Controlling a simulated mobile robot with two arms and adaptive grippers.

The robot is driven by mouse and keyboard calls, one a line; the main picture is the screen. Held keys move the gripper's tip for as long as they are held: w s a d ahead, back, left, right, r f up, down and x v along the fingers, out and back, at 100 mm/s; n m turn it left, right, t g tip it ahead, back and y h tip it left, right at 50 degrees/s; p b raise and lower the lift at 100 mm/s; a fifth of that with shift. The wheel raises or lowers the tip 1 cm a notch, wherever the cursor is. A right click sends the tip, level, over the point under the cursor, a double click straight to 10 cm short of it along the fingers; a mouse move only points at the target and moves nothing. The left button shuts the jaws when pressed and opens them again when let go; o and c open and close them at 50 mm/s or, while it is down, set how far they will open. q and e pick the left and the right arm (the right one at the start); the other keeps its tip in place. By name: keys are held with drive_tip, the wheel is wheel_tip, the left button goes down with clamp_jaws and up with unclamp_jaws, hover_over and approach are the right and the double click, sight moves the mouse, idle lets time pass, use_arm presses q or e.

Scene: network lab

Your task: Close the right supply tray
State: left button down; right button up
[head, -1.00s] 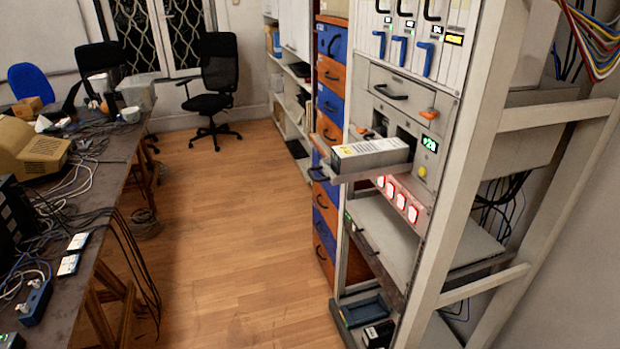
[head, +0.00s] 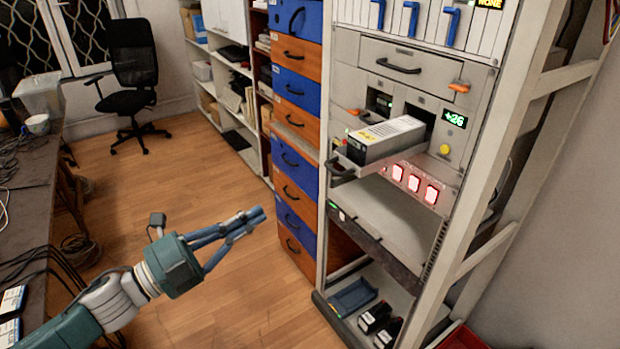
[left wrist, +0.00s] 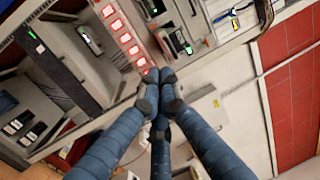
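The right supply tray (head: 358,170) is pulled out of its bay in the rack, in the head view. A pale box-shaped supply unit (head: 385,140) with a white label lies on it. The dark bay opening (head: 418,118) shows behind the unit. The tray has a dark handle (head: 342,174) at its front end. My left gripper (head: 262,215) is out in front of the rack, lower and to the left of the tray, apart from it. Its fingertips meet with nothing between them, as the left wrist view also shows (left wrist: 160,78). My right gripper is in neither view.
A green display (head: 454,119) and yellow button (head: 444,150) are right of the bay. Red lit switches (head: 413,178) sit below. Blue and orange drawers (head: 298,90) stand left of the rack. A cluttered table (head: 30,200) is at far left. The floor (head: 190,190) between is clear.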

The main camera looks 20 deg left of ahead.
use_arm(q)
drive_tip(key=s+d+r+p+x, duration=0.1)
drive_tip(key=p+x, duration=0.4)
drive_tip(key=x, duration=0.9)
drive_tip(key=shift+d+m+h, duration=0.3)
drive_tip(key=shift+d, duration=0.25)
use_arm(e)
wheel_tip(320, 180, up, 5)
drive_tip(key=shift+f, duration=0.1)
use_arm(q)
drive_tip(key=shift+w+r, duration=0.1)
drive_tip(key=shift+r, duration=0.05)
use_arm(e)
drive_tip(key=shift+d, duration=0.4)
use_arm(q)
drive_tip(key=shift+w+a, duration=0.1)
